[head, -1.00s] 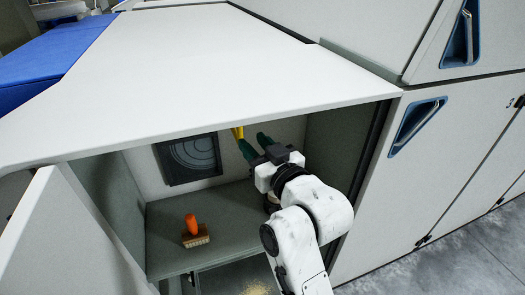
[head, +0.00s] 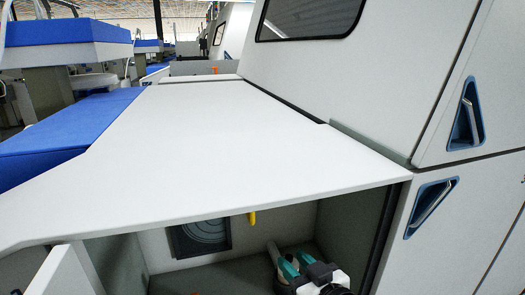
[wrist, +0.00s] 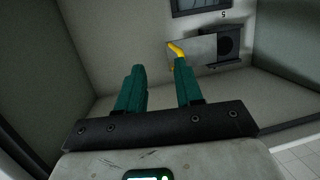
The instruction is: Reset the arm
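My gripper (head: 287,259) has two green fingers and is inside the open cabinet compartment, below its white top. In the wrist view my gripper (wrist: 157,72) shows its fingers apart with nothing between them. A yellow handle (head: 252,217) hangs at the back of the compartment, up and left of my gripper in the head view. In the wrist view the yellow handle (wrist: 177,50) is just beyond the right fingertip; I cannot tell the gap. Most of my arm is below the head view.
The white cabinet top (head: 220,150) overhangs my gripper. A dark wall on the right and an open white door (head: 60,275) on the left bound the compartment. A dark round-patterned panel (head: 200,237) is on the back wall. An orange tip (head: 195,293) shows at the bottom edge.

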